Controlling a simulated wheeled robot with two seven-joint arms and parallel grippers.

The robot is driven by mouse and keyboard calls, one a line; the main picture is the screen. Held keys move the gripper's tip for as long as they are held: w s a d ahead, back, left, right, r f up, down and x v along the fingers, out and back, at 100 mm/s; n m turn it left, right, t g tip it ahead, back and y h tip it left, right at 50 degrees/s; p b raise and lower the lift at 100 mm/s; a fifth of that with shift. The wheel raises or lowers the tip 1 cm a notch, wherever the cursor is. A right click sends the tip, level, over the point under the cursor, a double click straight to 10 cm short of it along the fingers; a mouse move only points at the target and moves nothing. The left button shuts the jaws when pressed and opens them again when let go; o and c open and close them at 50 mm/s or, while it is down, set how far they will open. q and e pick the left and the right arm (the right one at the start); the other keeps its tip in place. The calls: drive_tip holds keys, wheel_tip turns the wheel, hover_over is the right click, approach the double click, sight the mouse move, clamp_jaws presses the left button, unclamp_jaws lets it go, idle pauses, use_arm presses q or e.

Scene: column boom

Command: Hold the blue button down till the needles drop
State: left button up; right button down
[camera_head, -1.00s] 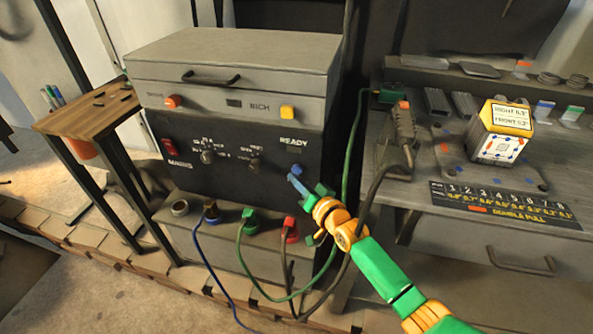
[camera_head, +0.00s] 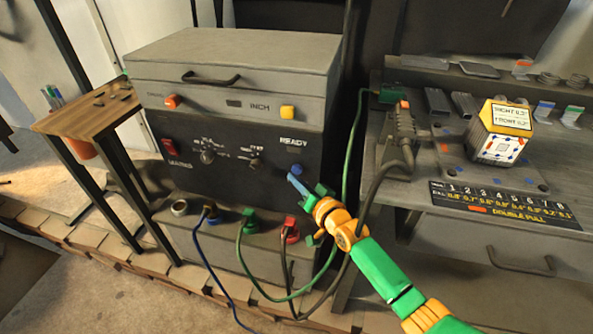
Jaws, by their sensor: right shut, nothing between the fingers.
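The blue button (camera_head: 296,169) is a small round knob on the right of the black front panel, below the word READY. My right gripper (camera_head: 293,180) is shut and empty, with its blue-grey fingertips just below and left of the button. The tips look very close to the button, but I cannot tell whether they touch it. No needles can be made out on the machine (camera_head: 228,150) in this view. My left gripper is not in view.
A red switch (camera_head: 168,147) and black knobs sit left on the panel. At right, a bench (camera_head: 400,210) holds a yellow-and-white block (camera_head: 497,148) and a dark corded handset (camera_head: 404,135).

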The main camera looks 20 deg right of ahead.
drive_tip(key=shift+w, duration=0.1)
drive_tip(key=shift+w+d+b, duration=0.25)
drive_tip(key=shift+w+b, duration=0.05)
drive_tip(key=shift+b, duration=0.05)
drive_tip(key=shift+w+d+b, duration=0.25)
drive_tip(key=shift+w+b, duration=0.15)
drive_tip(key=shift+b, duration=0.15)
idle(0.8)
idle(2.9)
drive_tip(key=shift+s+a+p, duration=0.5)
drive_tip(key=shift+s+p, duration=0.25)
drive_tip(key=shift+p, duration=0.3)
